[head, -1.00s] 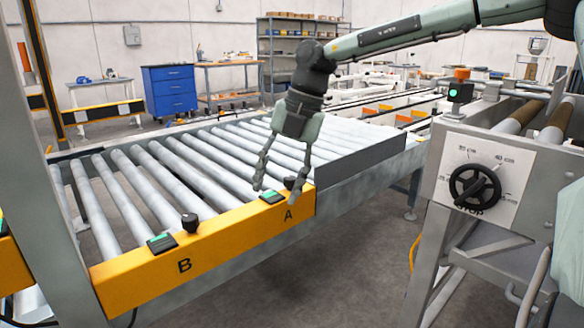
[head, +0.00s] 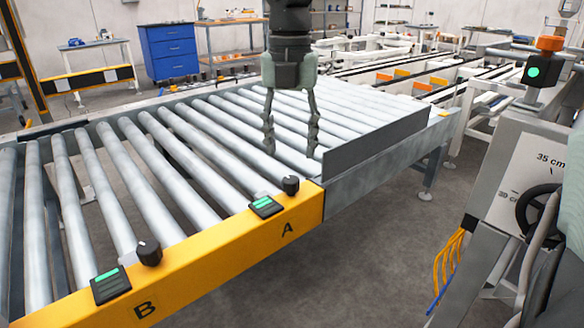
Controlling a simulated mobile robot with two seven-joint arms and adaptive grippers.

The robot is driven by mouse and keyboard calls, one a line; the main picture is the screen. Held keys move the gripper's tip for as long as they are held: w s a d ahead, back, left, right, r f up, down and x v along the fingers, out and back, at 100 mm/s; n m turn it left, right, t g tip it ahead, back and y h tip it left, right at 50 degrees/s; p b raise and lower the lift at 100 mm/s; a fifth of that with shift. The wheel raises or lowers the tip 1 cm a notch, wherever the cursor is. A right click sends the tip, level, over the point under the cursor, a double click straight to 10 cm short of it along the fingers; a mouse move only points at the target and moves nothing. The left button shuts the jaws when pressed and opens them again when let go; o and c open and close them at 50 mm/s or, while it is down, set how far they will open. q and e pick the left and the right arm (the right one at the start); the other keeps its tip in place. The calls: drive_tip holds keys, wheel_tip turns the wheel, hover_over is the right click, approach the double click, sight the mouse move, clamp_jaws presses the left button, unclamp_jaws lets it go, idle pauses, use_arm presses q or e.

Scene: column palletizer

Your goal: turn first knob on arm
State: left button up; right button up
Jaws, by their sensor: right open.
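My right gripper (head: 291,150) hangs down from the top of the head view with its two fingers apart and nothing between them. In the picture the fingertips are just above and behind the black knob by letter A (head: 290,185), over the rollers. I see no contact with the knob. A second black knob (head: 149,252) stands by letter B, nearer the left. Both sit on the yellow front beam (head: 225,240), each beside a small green display. A black handwheel (head: 536,207) on the grey machine at right is partly hidden. My left gripper is not in view.
The roller conveyor (head: 160,200) fills the left and middle. A grey side plate (head: 375,142) stands along its right edge. A post with a green light (head: 535,72) rises at right. Open floor lies between conveyor and machine.

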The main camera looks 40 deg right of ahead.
sight(291, 179)
wheel_tip(291, 179, down, 6)
drive_tip(key=shift+s+f, duration=0.1)
drive_tip(key=shift+f, duration=0.4)
drive_tip(key=c, duration=1)
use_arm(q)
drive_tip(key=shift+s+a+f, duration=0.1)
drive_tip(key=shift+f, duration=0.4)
use_arm(e)
clamp_jaws()
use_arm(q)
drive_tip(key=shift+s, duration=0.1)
